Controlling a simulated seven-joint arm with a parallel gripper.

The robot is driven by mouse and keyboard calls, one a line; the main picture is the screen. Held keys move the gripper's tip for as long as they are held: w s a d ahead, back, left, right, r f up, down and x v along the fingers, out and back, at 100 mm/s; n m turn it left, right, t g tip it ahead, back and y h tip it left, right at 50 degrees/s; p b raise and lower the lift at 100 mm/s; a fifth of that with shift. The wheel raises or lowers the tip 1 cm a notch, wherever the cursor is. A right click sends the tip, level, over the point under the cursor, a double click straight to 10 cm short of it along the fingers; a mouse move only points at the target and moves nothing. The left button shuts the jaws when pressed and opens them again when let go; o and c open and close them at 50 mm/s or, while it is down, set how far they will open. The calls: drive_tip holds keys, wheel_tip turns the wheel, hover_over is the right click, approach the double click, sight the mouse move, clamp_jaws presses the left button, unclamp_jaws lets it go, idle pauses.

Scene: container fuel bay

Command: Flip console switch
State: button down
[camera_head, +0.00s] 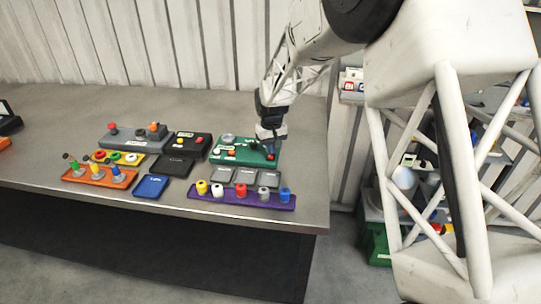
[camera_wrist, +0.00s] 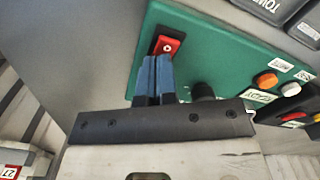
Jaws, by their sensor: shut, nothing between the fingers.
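The green console panel (camera_head: 242,152) lies on the grey table near its right end. In the wrist view the green panel (camera_wrist: 206,62) fills the upper middle. A red rocker switch (camera_wrist: 168,46) with a white mark sits near the panel's left edge. My gripper (camera_wrist: 156,62) is shut, with its blue fingertips together just below the switch in the picture. I cannot tell whether the tips touch the switch. In the head view my gripper (camera_head: 271,148) is at the panel's right end and hides the switch.
A black knob (camera_wrist: 203,91) and an orange button (camera_wrist: 265,81) sit on the same panel. A purple strip (camera_head: 215,204) with several coloured knobs lies in front. Other panels, including a grey one (camera_head: 128,138) and an orange one (camera_head: 100,180), lie left.

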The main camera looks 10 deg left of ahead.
drive_tip(key=shift+r, duration=3.5)
drive_tip(key=shift+s+d+r, duration=0.15)
drive_tip(key=shift+d+r, duration=0.05)
drive_tip(key=shift+d, duration=0.05)
drive_tip(key=s+d+r+m+t, duration=0.1)
drive_tip(key=s+d+r+m, duration=0.1)
drive_tip(key=s+d+r, duration=0.65)
drive_tip(key=s+d+r+m, duration=0.1)
drive_tip(key=s+d+r, duration=0.3)
drive_tip(key=s+d, duration=0.85)
drive_tip(key=s+d+f+m, duration=0.1)
drive_tip(key=s+d, duration=0.3)
drive_tip(key=s, duration=0.8)
drive_tip(key=s+d+f+m+t, duration=0.1)
drive_tip(key=s+d, duration=0.4)
drive_tip(key=s, duration=0.7)
drive_tip(key=shift+d+m+t, duration=0.2)
drive_tip(key=shift+m+t, duration=0.1)
drive_tip(key=shift+m, duration=0.3)
